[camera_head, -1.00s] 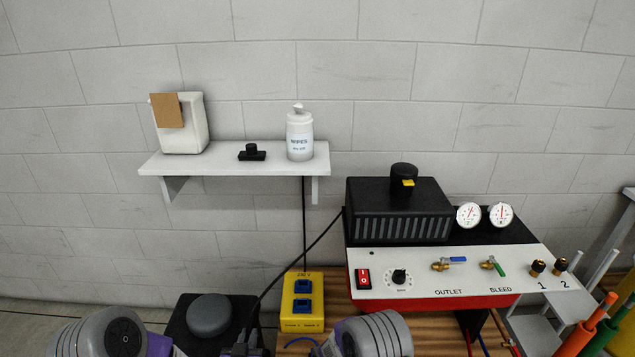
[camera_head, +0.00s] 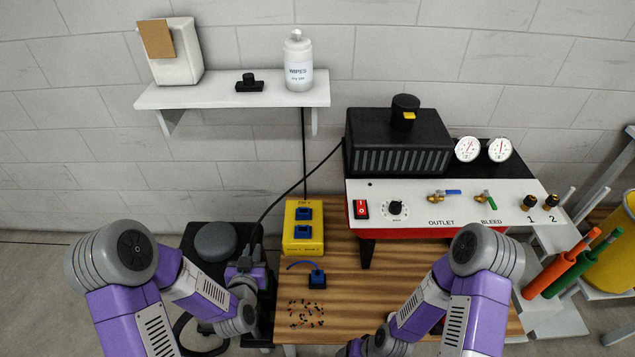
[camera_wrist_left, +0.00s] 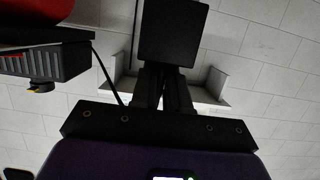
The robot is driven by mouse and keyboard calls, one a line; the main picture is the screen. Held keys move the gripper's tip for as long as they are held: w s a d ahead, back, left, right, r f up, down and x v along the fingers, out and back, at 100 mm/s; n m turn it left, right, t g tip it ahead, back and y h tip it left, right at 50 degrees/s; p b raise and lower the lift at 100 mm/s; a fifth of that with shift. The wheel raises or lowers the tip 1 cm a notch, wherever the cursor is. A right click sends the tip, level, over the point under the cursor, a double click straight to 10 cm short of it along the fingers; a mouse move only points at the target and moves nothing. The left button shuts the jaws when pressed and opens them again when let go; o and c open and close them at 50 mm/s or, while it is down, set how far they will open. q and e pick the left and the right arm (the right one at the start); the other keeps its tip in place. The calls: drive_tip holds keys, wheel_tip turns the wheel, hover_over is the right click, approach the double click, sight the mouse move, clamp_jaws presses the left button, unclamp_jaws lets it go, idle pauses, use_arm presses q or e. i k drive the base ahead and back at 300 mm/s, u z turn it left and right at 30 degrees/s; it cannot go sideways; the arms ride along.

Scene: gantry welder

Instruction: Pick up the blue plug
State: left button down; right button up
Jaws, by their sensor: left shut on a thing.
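The blue plug (camera_head: 317,279) sits on the wooden table, with a blue cable curving to its left. It stands just below the yellow box (camera_head: 290,247), which has two blue sockets. My left gripper (camera_head: 249,254) is left of the yellow box and apart from the blue plug. In the left wrist view its fingers (camera_wrist_left: 166,78) are close together on a dark, square-faced block (camera_wrist_left: 172,32); I cannot tell what it is. My right arm reaches in at the lower right, and its fingertips are not shown.
Small orange and black bits (camera_head: 305,314) lie on the wooden table (camera_head: 345,300). The red and white control panel (camera_head: 450,205) stands at the back right. A black cable (camera_head: 300,190) runs from the black vented box (camera_head: 398,148) down near my left gripper. A shelf (camera_head: 232,97) hangs above.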

sight(316, 275)
drive_tip(key=k, duration=1)
drive_tip(key=u, duration=0.85)
drive_tip(key=i, duration=1.35)
drive_tip(key=z, duration=0.4)
